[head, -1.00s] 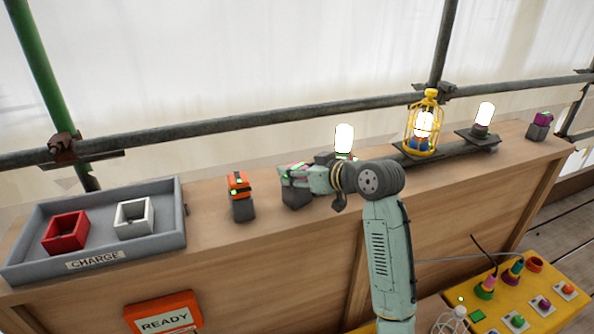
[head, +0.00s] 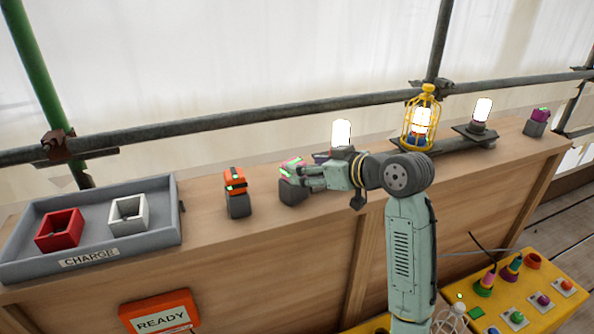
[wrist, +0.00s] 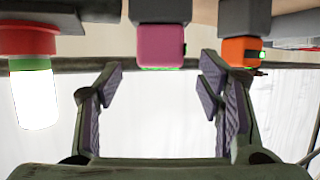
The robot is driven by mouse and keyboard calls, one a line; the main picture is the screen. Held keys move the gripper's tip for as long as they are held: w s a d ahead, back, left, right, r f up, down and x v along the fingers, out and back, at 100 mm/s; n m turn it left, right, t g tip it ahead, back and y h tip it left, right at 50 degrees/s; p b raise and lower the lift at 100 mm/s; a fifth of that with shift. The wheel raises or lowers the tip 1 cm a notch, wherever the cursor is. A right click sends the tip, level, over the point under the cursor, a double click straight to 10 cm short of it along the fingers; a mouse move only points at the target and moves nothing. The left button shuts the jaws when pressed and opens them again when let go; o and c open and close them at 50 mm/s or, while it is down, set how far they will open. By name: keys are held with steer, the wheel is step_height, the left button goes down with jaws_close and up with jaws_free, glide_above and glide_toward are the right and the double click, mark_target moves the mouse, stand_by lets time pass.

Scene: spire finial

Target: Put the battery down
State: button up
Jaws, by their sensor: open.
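A battery with a pink body (head: 291,163) and a dark grey end (head: 292,191) stands on the wooden bench top. My gripper (head: 306,180) is just to its right, partly in front of it, open and empty. In the wrist view the pink battery (wrist: 161,46) is between and beyond the spread fingertips of my gripper (wrist: 162,76), with gaps on both sides. Part of the battery is hidden by my gripper in the head view.
An orange battery (head: 235,182) stands left of the pink one; it also shows in the wrist view (wrist: 240,50). A grey CHARGE tray (head: 160,239) holds red (head: 60,231) and white (head: 128,216) sockets. A lit lamp (head: 341,135) stands behind my arm.

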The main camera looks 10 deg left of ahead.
steer(key=b+v, duration=0.1)
steer(key=v, duration=0.5)
steer(key=shift+d, duration=0.15)
steer(key=shift+s+r, duration=0.1)
